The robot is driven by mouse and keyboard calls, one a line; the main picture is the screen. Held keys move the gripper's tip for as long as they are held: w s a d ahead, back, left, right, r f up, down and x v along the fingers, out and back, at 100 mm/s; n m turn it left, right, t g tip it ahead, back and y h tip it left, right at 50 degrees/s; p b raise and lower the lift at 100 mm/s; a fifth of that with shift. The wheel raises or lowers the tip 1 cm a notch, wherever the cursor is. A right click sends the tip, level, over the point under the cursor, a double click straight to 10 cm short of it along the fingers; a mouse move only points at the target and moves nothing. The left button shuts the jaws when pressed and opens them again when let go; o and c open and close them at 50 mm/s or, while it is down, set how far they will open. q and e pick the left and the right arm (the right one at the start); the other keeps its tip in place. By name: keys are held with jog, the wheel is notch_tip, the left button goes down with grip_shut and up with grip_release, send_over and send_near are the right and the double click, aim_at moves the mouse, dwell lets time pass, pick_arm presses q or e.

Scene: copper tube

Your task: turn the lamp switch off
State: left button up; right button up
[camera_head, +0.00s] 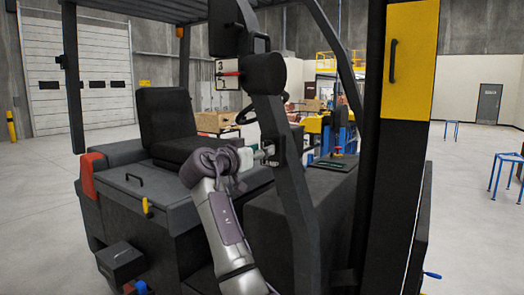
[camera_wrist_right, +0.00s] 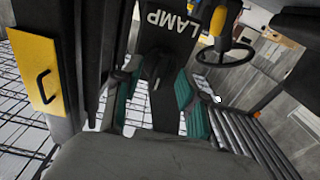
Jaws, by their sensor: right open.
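In the right wrist view a dark panel (camera_wrist_right: 167,30) carries the white word LAMP, seen upside down. A dark switch lever (camera_wrist_right: 153,69) shows faintly below the word; whether it is on or off I cannot tell. My right gripper (camera_wrist_right: 157,92) is open and empty, with its teal finger pads on either side of the panel's lower part. I cannot tell whether the fingers touch it. In the head view the right gripper (camera_head: 264,154) is beside the slanted dark pillar of the forklift, and the lamp label is not readable there. My left gripper is not in view.
The forklift's slanted pillar (camera_head: 288,165) stands close to my right gripper. Its black seat (camera_head: 165,117) is to the left and its steering wheel (camera_head: 246,113) behind. A yellow-and-black post (camera_head: 409,65) stands at the right. Open floor lies farther right, with blue-legged stands (camera_head: 505,175).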

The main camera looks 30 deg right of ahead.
jog(key=v, duration=1.1)
